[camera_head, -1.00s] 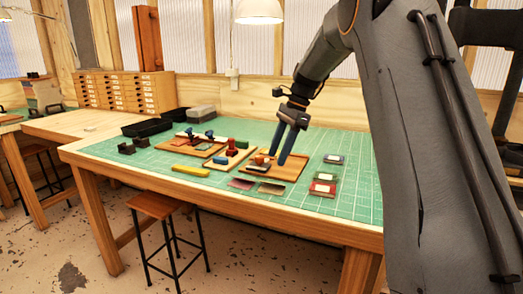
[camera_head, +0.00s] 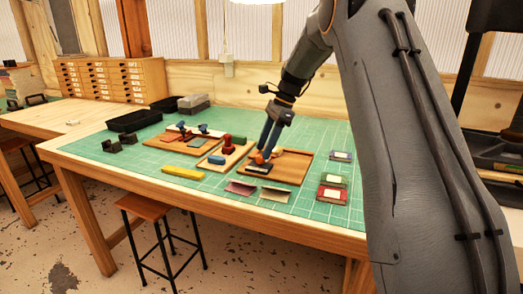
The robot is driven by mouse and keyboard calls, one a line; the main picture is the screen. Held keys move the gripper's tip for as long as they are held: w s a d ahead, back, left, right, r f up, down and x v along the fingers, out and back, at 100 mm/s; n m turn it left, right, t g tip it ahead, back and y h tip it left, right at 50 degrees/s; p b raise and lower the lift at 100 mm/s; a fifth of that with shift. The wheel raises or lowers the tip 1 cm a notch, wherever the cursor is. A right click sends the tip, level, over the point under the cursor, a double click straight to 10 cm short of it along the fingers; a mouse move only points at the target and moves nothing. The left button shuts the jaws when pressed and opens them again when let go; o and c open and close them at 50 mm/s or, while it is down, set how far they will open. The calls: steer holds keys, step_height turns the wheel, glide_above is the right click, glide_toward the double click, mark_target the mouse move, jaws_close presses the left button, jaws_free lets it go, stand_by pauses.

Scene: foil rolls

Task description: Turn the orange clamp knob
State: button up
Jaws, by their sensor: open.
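The orange clamp knob (camera_head: 259,158) is small in view, on a small clamp at the left part of the right-hand wooden board (camera_head: 293,170). A dark block with a pale top (camera_head: 257,168) lies just in front of it. My gripper (camera_head: 266,151) points down with its two blue fingers apart, right at the knob. The fingers partly cover the knob, and I cannot tell whether they touch it. Nothing is seen held between them.
A middle board carries a red stamp (camera_head: 228,146), a green block (camera_head: 239,140) and a blue block (camera_head: 216,159). A yellow bar (camera_head: 183,172) lies at the front left.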

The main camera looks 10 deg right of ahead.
mark_target(260, 160)
steer(key=shift+x, duration=1.25)
steer(key=shift+a, duration=0.1)
steer(key=c, duration=1)
